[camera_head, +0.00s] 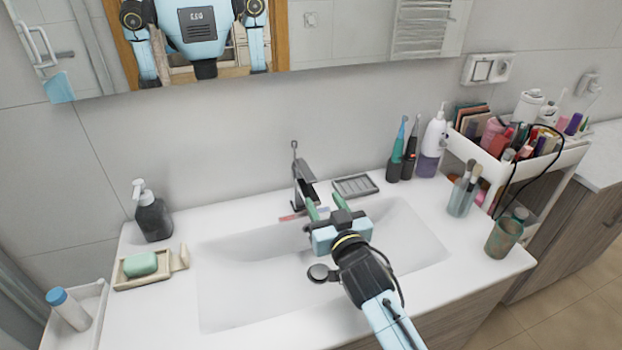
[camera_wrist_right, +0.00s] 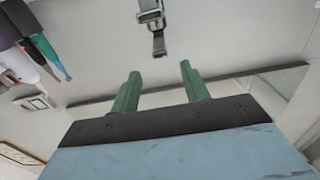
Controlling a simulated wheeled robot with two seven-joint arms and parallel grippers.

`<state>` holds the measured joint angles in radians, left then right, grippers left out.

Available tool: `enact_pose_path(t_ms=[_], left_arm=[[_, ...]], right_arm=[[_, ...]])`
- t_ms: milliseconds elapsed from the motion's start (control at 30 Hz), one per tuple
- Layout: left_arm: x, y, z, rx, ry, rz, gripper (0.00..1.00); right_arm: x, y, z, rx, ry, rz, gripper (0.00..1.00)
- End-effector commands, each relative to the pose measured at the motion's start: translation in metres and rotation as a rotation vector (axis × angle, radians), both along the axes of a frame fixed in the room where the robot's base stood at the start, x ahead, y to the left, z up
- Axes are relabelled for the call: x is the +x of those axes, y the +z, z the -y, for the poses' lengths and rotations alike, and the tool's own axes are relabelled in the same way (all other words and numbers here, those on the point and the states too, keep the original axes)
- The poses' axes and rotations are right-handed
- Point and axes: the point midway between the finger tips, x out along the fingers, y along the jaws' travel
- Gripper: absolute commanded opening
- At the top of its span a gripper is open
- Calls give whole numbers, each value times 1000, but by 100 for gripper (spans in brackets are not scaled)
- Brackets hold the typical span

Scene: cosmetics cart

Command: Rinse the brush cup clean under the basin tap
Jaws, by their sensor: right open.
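My right gripper (camera_head: 324,203) is over the basin (camera_head: 235,275), just in front of the dark tap (camera_head: 304,185). Its two green fingers are apart with nothing between them. In the right wrist view the open fingers (camera_wrist_right: 159,77) point toward the tap (camera_wrist_right: 156,28), with a visible gap before it. A murky, brown-green stained cup (camera_head: 503,238) stands on the counter right of the basin. A clear cup holding makeup brushes (camera_head: 462,196) stands behind it. I cannot tell for sure which is the brush cup. My left gripper is not in view.
A soap dispenser (camera_head: 152,212) and a soap dish with green soap (camera_head: 141,264) stand left of the basin. Electric toothbrushes (camera_head: 397,152) and a pump bottle (camera_head: 432,143) stand back right. A crowded white cart (camera_head: 558,165) is at the right. The counter's front right is clear.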

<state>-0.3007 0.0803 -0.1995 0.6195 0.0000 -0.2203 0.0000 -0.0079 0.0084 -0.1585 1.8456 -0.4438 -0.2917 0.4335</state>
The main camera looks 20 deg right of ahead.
Motion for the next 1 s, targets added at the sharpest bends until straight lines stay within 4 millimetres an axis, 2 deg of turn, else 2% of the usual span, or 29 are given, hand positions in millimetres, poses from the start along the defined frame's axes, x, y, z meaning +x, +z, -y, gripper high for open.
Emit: enact_pose_path(t_ms=[33,200,500,700,967,1000], left_arm=[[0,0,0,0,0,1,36],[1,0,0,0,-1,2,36],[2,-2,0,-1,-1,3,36],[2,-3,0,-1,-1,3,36],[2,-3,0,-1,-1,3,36],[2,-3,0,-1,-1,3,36]], right_arm=[[12,1,0,0,0,2,45],[45,1,-1,0,0,1,45],[86,0,-3,2,0,-1,45],[95,0,-3,1,0,-1,45],[96,0,-3,1,0,-2,45],[96,0,-3,1,0,-2,40]])
